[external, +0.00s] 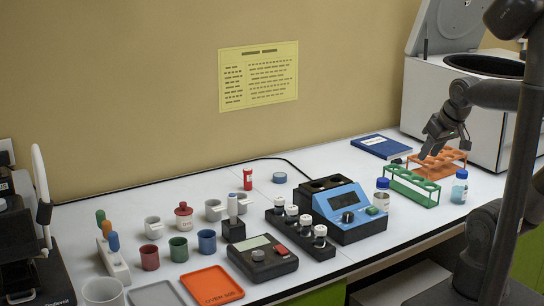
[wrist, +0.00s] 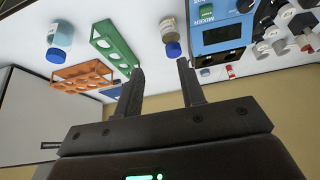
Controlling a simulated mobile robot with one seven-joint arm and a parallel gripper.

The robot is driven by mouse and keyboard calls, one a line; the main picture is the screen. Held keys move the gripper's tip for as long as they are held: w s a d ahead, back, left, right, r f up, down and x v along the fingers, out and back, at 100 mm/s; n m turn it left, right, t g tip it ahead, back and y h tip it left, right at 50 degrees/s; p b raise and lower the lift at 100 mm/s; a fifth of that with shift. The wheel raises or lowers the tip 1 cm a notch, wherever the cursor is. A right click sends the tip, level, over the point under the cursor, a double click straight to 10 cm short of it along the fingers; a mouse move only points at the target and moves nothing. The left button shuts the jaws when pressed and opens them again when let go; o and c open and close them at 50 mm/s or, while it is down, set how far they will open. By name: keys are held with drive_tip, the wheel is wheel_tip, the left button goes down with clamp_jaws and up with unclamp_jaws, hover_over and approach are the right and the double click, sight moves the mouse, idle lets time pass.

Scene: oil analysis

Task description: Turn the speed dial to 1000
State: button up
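A blue mixer (external: 345,203) stands right of the table's middle, with a dark display and a black dial (external: 348,217) on its sloping front. The wrist view shows the mixer (wrist: 220,35) upside down at the top, with the dial (wrist: 245,5) at the picture's edge. The number the dial points to is too small to read. My gripper (external: 440,150) is above the back right of the table, near the test tube racks and well apart from the mixer. In the wrist view its two fingers (wrist: 161,68) are spread with nothing held between them.
A black device (external: 262,258) with another knob stands left. A white centrifuge (external: 430,95) stands behind.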

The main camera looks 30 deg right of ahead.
drive_tip(key=shift+o, duration=1.4)
drive_tip(key=shift+w+a, duration=0.25)
drive_tip(key=w+a+n+g, duration=0.1)
drive_tip(key=w+a, duration=0.1)
drive_tip(key=w+a+f+n+g, duration=0.1)
drive_tip(key=w+a+n, duration=0.1)
drive_tip(key=a, duration=0.1)
drive_tip(key=w+a+n+g, duration=0.1)
drive_tip(key=w+a, duration=0.1)
drive_tip(key=a, duration=0.1)
drive_tip(key=shift+w+a+f+n, duration=0.1)
drive_tip(key=shift+f+n, duration=0.1)
drive_tip(key=shift+n, duration=0.2)
drive_tip(key=n+g, duration=0.3)
drive_tip(key=n, duration=0.1)
hover_over(348, 214)
wheel_tip(348, 214, down, 4)
drive_tip(key=f, duration=0.1)
wheel_tip(348, 214, down, 10)
drive_tip(key=shift+f, duration=0.1)
drive_tip(key=shift+c, duration=0.3)
drive_tip(key=c, duration=0.9)
